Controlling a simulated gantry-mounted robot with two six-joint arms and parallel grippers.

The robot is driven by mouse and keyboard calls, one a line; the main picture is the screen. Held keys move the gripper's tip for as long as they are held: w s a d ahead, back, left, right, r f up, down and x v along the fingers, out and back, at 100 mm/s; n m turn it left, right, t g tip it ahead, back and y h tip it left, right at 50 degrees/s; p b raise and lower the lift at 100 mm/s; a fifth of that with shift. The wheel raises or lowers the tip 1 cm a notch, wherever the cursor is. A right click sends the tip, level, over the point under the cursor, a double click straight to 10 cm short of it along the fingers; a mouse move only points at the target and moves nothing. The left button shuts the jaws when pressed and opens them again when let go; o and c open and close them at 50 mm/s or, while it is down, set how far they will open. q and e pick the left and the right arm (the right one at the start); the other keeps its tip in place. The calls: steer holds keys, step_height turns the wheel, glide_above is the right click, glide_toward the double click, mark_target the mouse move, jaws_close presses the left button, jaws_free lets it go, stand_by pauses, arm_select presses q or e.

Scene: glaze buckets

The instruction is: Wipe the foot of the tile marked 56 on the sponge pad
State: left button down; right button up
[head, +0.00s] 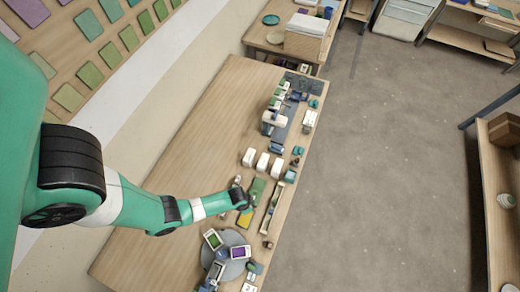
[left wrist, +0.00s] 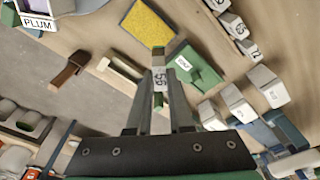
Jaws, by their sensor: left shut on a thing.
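My left gripper (head: 250,203) reaches over the wooden bench from the left and is shut on the tile marked 56. In the left wrist view the tile (left wrist: 159,82) stands on edge between the fingers (left wrist: 159,100), its white number label turned sideways and a strip of green showing near the fingers. The yellow sponge pad (left wrist: 150,32) lies just beyond the tile's far end. In the head view the sponge pad (head: 244,220) is just below the gripper. I cannot tell whether the tile touches the pad. My right gripper is not in view.
A green block with a label (left wrist: 205,66) lies right of the tile. White numbered blocks (head: 262,162) stand farther along the bench. A grey round stand (head: 236,266) holds several coloured sample tiles, one labelled PLUM (left wrist: 38,22). The bench's left part (head: 190,140) is clear.

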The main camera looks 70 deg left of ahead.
arm_select(q)
steer(key=shift+s+d+r, duration=0.1)
steer(key=shift+s+d, duration=0.3)
steer(key=shift+s, duration=0.3)
steer(key=shift+f+b, duration=2.4)
steer(key=shift+f, duration=0.05)
steer(key=shift+a+f+b, duration=0.1)
steer(key=shift+f+b, duration=0.45)
steer(key=shift+f, duration=0.1)
steer(key=shift+s, duration=0.1)
steer(key=shift+s+d+r+p, duration=0.1)
steer(key=shift+s+d+p, duration=0.3)
steer(key=shift+d, duration=0.35)
steer(key=shift+s, duration=0.1)
steer(key=shift+s+d, duration=0.5)
steer(key=shift+d, duration=0.2)
